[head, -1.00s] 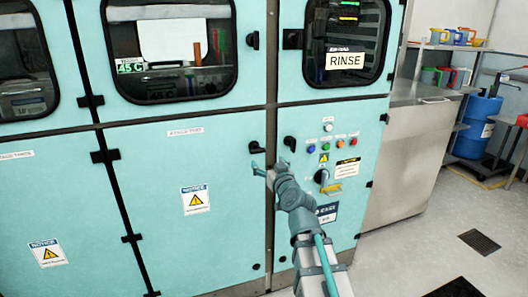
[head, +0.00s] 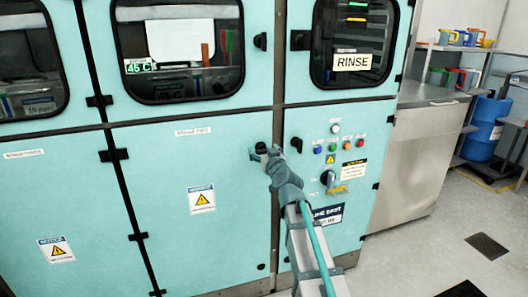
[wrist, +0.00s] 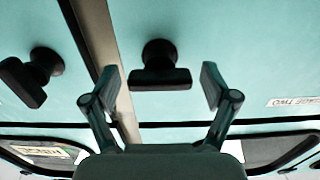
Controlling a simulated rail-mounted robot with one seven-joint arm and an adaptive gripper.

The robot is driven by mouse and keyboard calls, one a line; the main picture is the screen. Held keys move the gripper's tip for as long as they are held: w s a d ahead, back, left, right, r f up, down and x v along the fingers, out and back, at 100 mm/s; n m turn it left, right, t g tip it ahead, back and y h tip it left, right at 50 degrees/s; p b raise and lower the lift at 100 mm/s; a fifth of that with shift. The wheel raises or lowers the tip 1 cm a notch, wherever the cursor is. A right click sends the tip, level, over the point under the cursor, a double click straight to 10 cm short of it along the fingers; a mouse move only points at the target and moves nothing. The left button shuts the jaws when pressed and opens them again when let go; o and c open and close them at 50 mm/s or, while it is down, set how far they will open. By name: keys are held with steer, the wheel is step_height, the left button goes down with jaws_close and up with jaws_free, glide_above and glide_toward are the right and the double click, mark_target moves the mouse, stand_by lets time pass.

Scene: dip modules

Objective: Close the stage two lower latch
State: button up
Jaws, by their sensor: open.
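The stage two lower latch is a black knob with a short bar handle on the teal panel labelled STAGE TWO (head: 193,131), at its upper right edge. In the wrist view the latch (wrist: 160,77) sits centrally between my fingers, its bar lying crosswise. My gripper (wrist: 160,86) is open, one finger on each side of the handle, with a visible gap to each. In the head view my gripper (head: 264,153) is at the latch and partly hides it. I cannot tell exact depth or contact.
A similar black latch (wrist: 32,77) is close by on the rinse panel, across the metal post (wrist: 100,40). It also shows in the head view (head: 297,144). Coloured buttons (head: 333,147) and a rotary switch (head: 327,178) are to the right of my gripper.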

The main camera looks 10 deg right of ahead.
steer(key=c, duration=1.2)
steer(key=shift+o, duration=0.2)
steer(key=shift+m, duration=0.4)
steer(key=m, duration=0.3)
steer(key=shift+d+m, duration=0.1)
steer(key=shift+m, duration=0.2)
steer(key=m+p, duration=0.1)
steer(key=m, duration=0.3)
steer(key=m+p, duration=0.1)
steer(key=m, duration=0.4)
steer(key=shift+d, duration=0.1)
steer(key=shift+f+m+p, duration=0.2)
steer(key=shift+m+p, duration=0.8)
steer(key=shift+m, duration=1.3)
